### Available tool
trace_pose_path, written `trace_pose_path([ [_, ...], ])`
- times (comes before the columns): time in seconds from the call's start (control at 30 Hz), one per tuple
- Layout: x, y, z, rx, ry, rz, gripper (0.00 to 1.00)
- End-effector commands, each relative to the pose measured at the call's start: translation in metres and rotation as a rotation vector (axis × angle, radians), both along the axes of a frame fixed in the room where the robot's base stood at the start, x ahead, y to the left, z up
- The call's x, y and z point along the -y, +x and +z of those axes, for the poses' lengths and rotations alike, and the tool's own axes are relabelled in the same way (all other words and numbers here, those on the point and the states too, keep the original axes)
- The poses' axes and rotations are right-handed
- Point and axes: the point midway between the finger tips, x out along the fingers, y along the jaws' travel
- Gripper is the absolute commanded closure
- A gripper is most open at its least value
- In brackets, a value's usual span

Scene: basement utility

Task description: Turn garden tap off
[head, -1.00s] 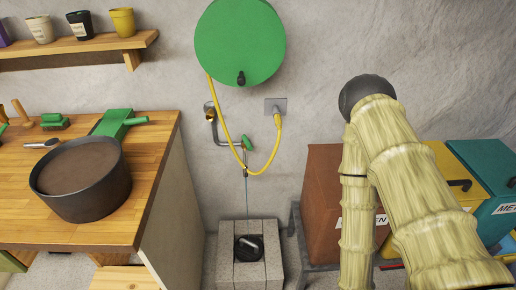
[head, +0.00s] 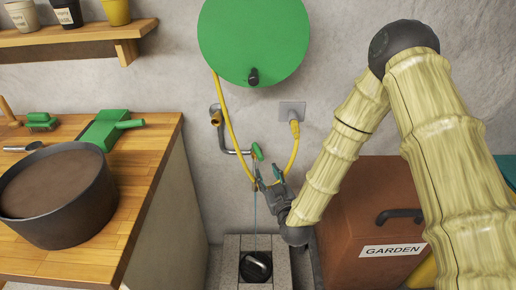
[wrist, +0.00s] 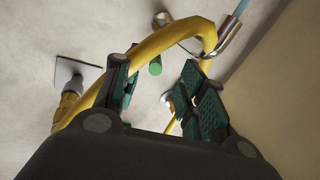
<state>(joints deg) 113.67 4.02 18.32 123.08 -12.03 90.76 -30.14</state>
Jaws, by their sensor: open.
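The garden tap (head: 232,152) is a chrome pipe on the wall with a green handle (head: 257,151). A thin blue stream of water (head: 254,212) runs down below it. In the wrist view the water (wrist: 238,12) leaves the chrome spout (wrist: 228,36), and the green handle (wrist: 155,67) shows beyond the gap between my fingers. My gripper (head: 266,178) is open just below and right of the handle, apart from it. Its green-padded fingers also show in the wrist view (wrist: 160,92). My gripper partly hides the tap's lower end.
A yellow hose (head: 294,152) loops beside my gripper and crosses close to the fingers in the wrist view (wrist: 165,38). A green reel (head: 253,42) hangs above. A stone-edged drain (head: 232,258) lies below. A workbench (head: 150,150) stands left, a brown garden bin (head: 365,200) right.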

Motion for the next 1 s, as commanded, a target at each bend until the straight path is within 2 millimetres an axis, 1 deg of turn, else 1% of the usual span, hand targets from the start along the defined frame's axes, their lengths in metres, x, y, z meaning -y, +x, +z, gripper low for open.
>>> trace_pose_path([
  [0.03, -0.003, 0.005, 0.007, 0.028, 0.003, -0.001, 0.59],
  [0.1, -0.005, 0.009, 0.014, 0.052, 0.003, -0.001, 0.59],
  [0.17, -0.007, 0.012, 0.016, 0.059, 0.004, -0.002, 0.59],
  [0.33, -0.012, 0.029, 0.017, 0.059, 0.004, -0.004, 0.59],
  [0.73, -0.028, 0.089, 0.016, 0.058, 0.004, -0.006, 0.59],
  [0.9, -0.033, 0.104, 0.015, 0.056, 0.004, -0.006, 0.59],
  [1.0, -0.034, 0.109, 0.015, 0.055, 0.003, -0.006, 0.59],
])
